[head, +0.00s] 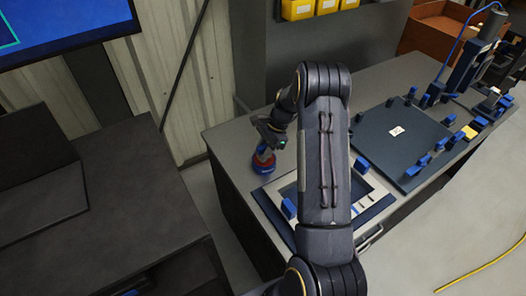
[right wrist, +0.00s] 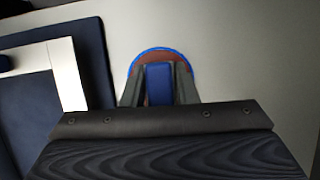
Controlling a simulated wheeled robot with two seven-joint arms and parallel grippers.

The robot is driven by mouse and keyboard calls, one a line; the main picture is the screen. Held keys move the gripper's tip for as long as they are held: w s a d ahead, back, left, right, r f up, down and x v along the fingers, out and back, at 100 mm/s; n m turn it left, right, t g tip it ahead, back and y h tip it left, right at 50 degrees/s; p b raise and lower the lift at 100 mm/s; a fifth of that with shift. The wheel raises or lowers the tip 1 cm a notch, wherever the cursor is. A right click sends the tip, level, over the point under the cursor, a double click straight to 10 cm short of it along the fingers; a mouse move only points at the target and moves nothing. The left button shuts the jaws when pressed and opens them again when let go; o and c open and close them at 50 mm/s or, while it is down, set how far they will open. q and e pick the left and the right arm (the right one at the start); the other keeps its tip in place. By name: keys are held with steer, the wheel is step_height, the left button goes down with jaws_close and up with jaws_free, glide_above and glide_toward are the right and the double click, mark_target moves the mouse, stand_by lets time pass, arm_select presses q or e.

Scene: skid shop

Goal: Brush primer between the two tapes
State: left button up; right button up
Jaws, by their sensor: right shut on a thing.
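My right gripper (head: 266,149) is over the left end of the bench. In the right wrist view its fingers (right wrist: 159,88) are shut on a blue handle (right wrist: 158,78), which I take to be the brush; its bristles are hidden. Directly below is a round red-brown pot with a blue rim (right wrist: 158,52). In the head view the red and blue pot (head: 264,180) stands on the bench. I cannot tell if the brush touches the primer. A blue panel with a pale frame (head: 374,188) lies right of the pot, partly hidden by my arm; the two tapes are not clear. My left gripper is out of view.
The grey bench (head: 225,140) runs to the upper right. A dark plate (head: 400,150) with blue blocks around it lies farther along. Blue tools (head: 465,68) stand at the far end. A dark cabinet top (head: 110,210) is at left, with a floor gap between.

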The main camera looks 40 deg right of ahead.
mark_target(258, 148)
steer(key=shift+f+b, duration=0.4)
steer(key=shift+f, duration=0.15)
stand_by(1.2)
steer(key=shift+r, duration=0.1)
steer(key=shift+r+p, duration=2.45)
steer(key=shift+r, duration=1)
